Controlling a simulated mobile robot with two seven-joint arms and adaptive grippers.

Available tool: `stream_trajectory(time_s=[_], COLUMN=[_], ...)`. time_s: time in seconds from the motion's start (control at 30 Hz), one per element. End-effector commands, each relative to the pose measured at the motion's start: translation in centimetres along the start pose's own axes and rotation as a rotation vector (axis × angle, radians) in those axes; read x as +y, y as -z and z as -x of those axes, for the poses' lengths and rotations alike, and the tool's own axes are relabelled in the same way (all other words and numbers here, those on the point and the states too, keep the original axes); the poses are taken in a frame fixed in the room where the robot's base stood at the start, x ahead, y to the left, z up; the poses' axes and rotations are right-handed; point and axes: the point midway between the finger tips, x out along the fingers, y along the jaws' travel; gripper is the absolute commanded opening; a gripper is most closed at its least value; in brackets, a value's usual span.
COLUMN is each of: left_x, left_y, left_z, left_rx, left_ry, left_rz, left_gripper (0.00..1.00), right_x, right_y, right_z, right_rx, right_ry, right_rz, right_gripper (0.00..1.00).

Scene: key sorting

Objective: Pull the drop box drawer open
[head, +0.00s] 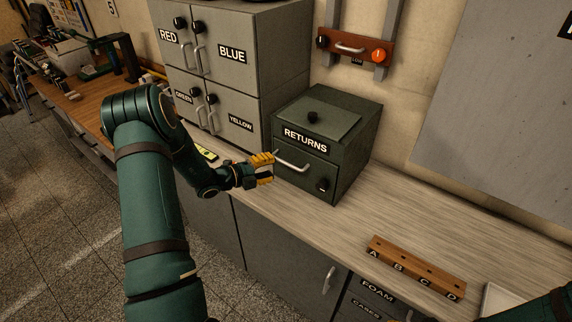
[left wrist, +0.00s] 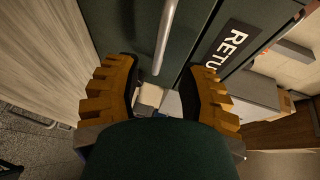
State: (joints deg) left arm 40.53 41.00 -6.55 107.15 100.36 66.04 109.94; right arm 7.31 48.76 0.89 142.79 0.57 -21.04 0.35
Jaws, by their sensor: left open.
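The drop box (head: 322,131) is a dark green box labelled RETURNS on the counter. Its lower front drawer (head: 305,178) looks shut, with a pale bar handle (head: 292,166) and a small black knob or lock (head: 322,185). My left gripper (head: 267,168), with yellow fingers, is at the handle's left end. In the left wrist view my left gripper (left wrist: 163,80) is open, and the handle (left wrist: 166,35) runs ahead between the two fingers; I cannot tell whether they touch it. My right gripper is out of view.
Grey lockers (head: 240,75) labelled RED, BLUE, GREEN and YELLOW stand left of the drop box. A wooden key rack (head: 415,268) marked A to D lies at the front right. The counter (head: 400,215) between is clear. A wall panel (head: 354,48) with an orange knob hangs above.

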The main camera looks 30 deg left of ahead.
Motion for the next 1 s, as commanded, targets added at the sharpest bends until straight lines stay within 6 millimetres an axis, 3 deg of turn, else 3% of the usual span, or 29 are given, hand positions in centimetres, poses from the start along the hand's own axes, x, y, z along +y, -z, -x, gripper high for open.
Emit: stream_trajectory(time_s=[0.1,0.3,0.77,0.8,0.9,1.0], left_x=[0.1,0.0,0.0,0.0,0.0,0.0], left_y=[0.1,0.1,0.0,0.0,0.1,0.1], left_z=[-2.4,-5.2,-6.3,-6.3,-6.3,-6.3], left_rx=[0.004,0.003,0.001,0.001,0.001,0.001], left_ry=[0.0,0.0,0.0,0.0,0.0,0.0], left_rz=[-0.001,-0.002,-0.001,-0.001,-0.001,-0.001], left_gripper=[0.41,0.41,0.41,0.37,0.02,0.0], right_x=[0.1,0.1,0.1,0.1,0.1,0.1], right_y=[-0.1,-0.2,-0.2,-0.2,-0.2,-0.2], right_z=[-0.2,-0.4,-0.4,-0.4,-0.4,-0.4], right_rx=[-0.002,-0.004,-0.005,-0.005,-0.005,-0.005], right_ry=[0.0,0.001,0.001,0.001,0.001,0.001], right_rz=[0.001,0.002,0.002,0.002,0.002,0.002], right_gripper=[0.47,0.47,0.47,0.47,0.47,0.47])
